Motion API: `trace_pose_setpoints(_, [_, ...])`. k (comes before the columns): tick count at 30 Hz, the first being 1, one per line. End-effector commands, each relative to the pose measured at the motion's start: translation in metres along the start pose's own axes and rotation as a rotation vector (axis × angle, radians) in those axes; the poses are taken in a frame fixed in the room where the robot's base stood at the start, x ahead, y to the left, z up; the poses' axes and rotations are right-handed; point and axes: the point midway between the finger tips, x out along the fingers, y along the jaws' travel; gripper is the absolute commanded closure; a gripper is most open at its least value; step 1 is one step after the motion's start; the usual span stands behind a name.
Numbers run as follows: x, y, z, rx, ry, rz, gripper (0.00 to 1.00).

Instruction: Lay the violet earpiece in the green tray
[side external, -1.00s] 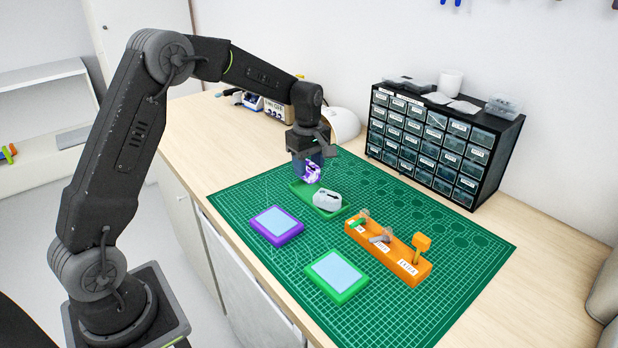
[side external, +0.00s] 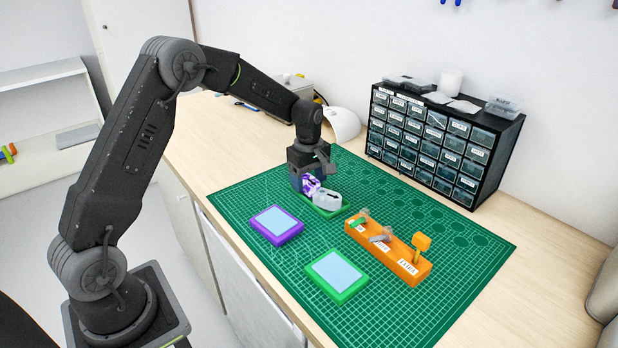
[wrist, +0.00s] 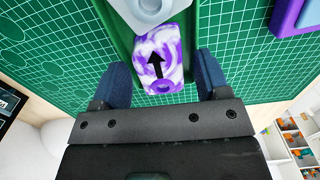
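The violet-and-white earpiece (wrist: 158,60), marked with a black arrow, is at the near end of a green holder (wrist: 118,15), close to a light grey rounded piece. It also shows in the side view (side external: 311,184), partly hidden by my gripper. My gripper (wrist: 162,66) is low over the holder, with its dark blue fingers apart, one on each side of the earpiece. A gap shows between each finger and the earpiece in the wrist view. The green tray (side external: 341,296) with a light blue pad lies at the front of the mat, empty.
A violet tray (side external: 277,241) with a blue pad lies left of the green tray. An orange block with levers (side external: 405,268) stands to the right. A black drawer cabinet (side external: 440,140) stands behind. The cutting mat (side external: 440,310) is clear at the front right.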

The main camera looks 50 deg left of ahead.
Motion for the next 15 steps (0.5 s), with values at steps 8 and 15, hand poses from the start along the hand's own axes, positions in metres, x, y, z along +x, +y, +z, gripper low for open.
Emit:
trace_pose_setpoints(8, [-0.001,0.000,0.000,0.000,0.000,0.001,0.29])
trace_pose_setpoints(15, [-0.031,0.001,0.000,0.000,0.002,0.005,0.29])
